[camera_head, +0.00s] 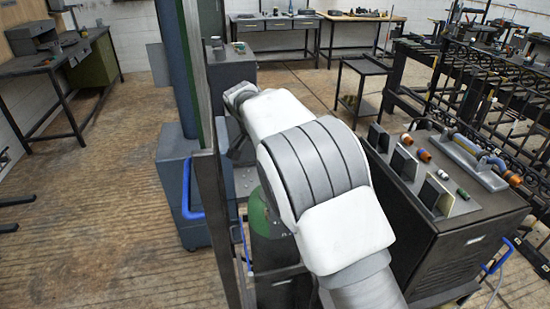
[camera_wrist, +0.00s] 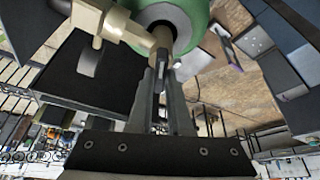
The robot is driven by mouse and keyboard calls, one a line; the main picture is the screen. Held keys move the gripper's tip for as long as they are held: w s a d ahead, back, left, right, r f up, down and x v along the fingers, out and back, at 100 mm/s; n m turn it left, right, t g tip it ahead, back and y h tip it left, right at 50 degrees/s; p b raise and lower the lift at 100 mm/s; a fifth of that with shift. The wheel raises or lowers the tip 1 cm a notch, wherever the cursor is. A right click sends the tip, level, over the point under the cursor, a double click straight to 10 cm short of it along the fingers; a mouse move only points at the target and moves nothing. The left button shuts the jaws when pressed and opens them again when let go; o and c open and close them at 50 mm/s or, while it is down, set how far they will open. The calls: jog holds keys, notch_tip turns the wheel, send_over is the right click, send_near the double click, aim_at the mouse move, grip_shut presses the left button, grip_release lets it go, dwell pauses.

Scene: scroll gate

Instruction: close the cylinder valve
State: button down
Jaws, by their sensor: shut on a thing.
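The gas cylinder (camera_head: 262,216) has a green shoulder and stands behind my arm in the head view, partly hidden. In the wrist view its green top (camera_wrist: 198,12) is at the upper middle. The brass-coloured cylinder valve (camera_wrist: 128,28) sticks out there, with a pale fitting at its left. My gripper (camera_wrist: 163,68) reaches up to the valve, with its fingers close together on the valve's near end. The fingertips hide most of the held part, so its shape cannot be told. My arm hides the valve in the head view.
A dark welding machine (camera_head: 462,258) with fittings on top stands right of my arm. A blue-grey cabinet (camera_head: 182,190) and upright post (camera_head: 178,65) stand left of the cylinder. Black gate panels (camera_head: 450,85) are at the right. The wooden floor at the left is open.

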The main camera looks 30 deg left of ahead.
jog(key=m+p, duration=0.1)
jog(key=m+h+p, duration=0.1)
jog(key=m, duration=0.1)
jog(key=shift+w+a+r+g+p, duration=0.1)
jog(key=shift+r+g+p, duration=0.1)
jog(key=shift+g+p, duration=0.15)
jog(key=shift+f+m+g+h+p, duration=0.1)
jog(key=shift+m+g+h+p, duration=0.25)
jog(key=shift+m+p, duration=0.6)
jog(key=shift+f+m, duration=0.1)
jog(key=shift+m, duration=0.25)
jog(key=c, duration=0.8)
grip_release()
jog(key=shift+c, duration=0.2)
jog(key=r, duration=0.3)
jog(key=r+b, duration=0.1)
jog(key=shift+d+r, duration=0.2)
jog(key=shift+d, duration=0.05)
jog(key=w+d+r+b, duration=0.2)
jog(key=d+r, duration=0.4)
jog(key=d, duration=0.5)
jog(key=shift+r, duration=0.3)
